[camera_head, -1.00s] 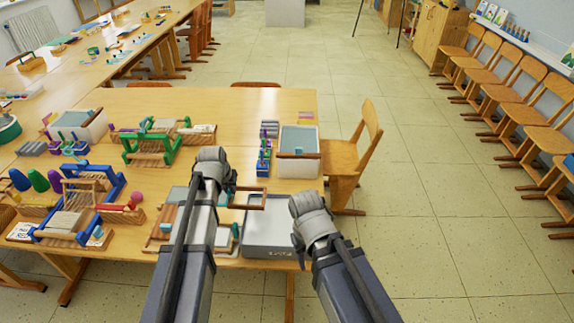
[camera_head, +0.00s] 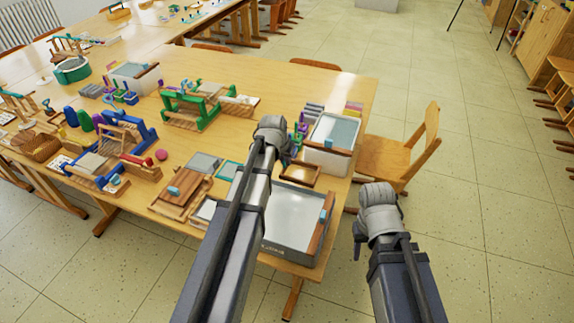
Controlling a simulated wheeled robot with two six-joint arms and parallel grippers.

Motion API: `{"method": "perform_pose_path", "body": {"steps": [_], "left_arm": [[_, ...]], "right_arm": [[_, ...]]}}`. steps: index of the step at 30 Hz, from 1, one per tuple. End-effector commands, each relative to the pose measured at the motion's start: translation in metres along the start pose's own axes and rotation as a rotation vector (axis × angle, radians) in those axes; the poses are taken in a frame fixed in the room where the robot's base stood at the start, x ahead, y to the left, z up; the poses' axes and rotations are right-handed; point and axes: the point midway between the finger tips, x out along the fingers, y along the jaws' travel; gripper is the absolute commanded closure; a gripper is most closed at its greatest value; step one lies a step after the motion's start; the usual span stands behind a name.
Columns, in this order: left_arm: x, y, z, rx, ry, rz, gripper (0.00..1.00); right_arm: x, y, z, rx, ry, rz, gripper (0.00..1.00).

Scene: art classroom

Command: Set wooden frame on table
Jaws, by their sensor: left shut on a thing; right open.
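The small brown wooden frame (camera_head: 318,175) is at the tip of my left gripper (camera_head: 285,154), which is shut on it. The jaws are mostly hidden behind my arm and wrist. The frame shows just behind the grey tray, over the right end of the wooden table (camera_head: 235,85). I cannot tell whether it touches the tabletop. My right gripper (camera_head: 358,242) is open and empty, off the table's right side above the floor.
A grey tray (camera_head: 285,243) with a wooden bar stands at the table's front right corner. A white bin (camera_head: 322,160) stands behind it. Small looms (camera_head: 190,105) and flat frames crowd the left. A wooden chair (camera_head: 385,160) stands at the right.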

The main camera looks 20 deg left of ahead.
Motion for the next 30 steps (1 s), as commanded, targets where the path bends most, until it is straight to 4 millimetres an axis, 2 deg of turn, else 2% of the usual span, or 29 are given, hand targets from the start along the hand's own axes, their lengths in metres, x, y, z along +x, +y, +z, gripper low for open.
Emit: {"method": "perform_pose_path", "body": {"steps": [11, 26, 30], "left_arm": [[0.007, -0.001, 0.003, 0.000, 0.000, 0.000, 1.00], [0.048, -0.001, 0.020, 0.000, 0.000, 0.000, 1.00], [0.042, -0.001, 0.017, 0.000, 0.000, 0.000, 1.00]], "right_arm": [[0.008, -0.001, -0.001, 0.000, 0.000, 0.000, 0.53], [0.052, -0.005, -0.003, 0.000, 0.000, 0.000, 0.53], [0.045, -0.004, -0.003, 0.000, 0.000, 0.000, 0.53]]}}
